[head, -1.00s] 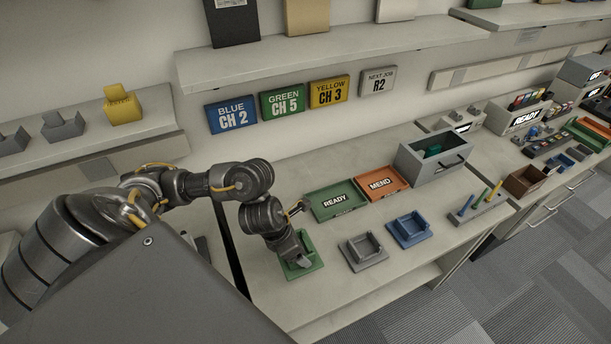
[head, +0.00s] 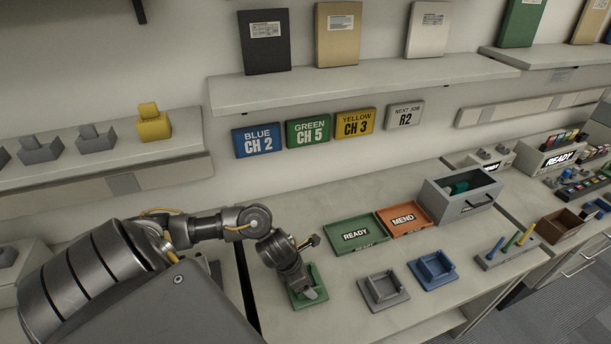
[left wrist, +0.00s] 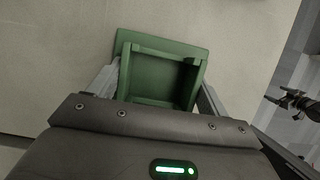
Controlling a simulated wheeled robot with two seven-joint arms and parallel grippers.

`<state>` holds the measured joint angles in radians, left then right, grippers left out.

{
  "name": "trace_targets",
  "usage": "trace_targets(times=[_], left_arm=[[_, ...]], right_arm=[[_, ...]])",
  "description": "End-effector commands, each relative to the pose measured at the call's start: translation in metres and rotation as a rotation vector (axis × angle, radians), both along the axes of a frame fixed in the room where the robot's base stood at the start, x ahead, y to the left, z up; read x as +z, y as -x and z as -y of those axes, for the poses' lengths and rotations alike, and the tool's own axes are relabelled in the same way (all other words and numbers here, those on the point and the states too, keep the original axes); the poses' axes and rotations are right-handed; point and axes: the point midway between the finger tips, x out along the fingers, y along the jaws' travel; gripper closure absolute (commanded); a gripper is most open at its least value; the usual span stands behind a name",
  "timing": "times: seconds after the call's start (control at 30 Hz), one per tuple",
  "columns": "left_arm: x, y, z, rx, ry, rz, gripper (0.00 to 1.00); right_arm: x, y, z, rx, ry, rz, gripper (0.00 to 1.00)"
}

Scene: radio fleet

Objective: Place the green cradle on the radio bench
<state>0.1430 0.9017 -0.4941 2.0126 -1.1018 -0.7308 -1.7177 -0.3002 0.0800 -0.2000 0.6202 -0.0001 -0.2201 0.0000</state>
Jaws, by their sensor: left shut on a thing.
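The green cradle (head: 298,302) is at the front left of the pale bench (head: 340,320), left of the grey cradle. My left gripper (head: 309,292) is over it from above and partly hides it. In the left wrist view the green cradle (left wrist: 160,75) sits between the two fingers of my left gripper (left wrist: 157,92), which is shut on it. It looks level. I cannot tell whether its base touches the bench. A dark part at the right edge of the left wrist view may be my right gripper (left wrist: 295,102); its jaws are unclear.
A grey cradle (head: 384,302) and a blue cradle (head: 434,283) stand to the right. Behind are a green READY tray (head: 340,243), an orange MEND tray (head: 420,228) and a grey open bin (head: 450,208). A yellow cradle (head: 154,130) stands on the left shelf.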

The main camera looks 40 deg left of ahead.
Motion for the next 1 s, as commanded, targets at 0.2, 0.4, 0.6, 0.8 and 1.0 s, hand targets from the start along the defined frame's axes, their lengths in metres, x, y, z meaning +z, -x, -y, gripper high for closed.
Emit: trace_targets(times=[0.2, 0.4, 0.6, 0.8, 1.0], left_arm=[[-0.0022, -0.002, 0.0004, 0.001, 0.002, 0.007, 0.93], [-0.0038, -0.0019, 0.0003, 0.0, 0.001, 0.006, 0.93], [-0.0059, 0.0, 0.0002, -0.001, 0.0, 0.001, 0.02], [-0.0059, 0.0, 0.0003, -0.001, 0.0, 0.0, 0.0], [0.0022, 0.0016, -0.0015, -0.004, -0.003, 0.003, 0.0]], right_arm=[[0.0013, -0.0001, -0.0001, 0.0, 0.0, 0.0, 0.12], [-0.0007, 0.0, -0.0001, 0.0, 0.0, 0.0, 0.12], [-0.0011, -0.0002, -0.0001, 0.0, 0.0, 0.0, 0.12], [-0.0011, -0.0001, -0.0002, 0.0, 0.0, 0.0, 0.12], [0.0009, -0.0002, -0.0002, 0.0, 0.0, 0.0, 0.12]])
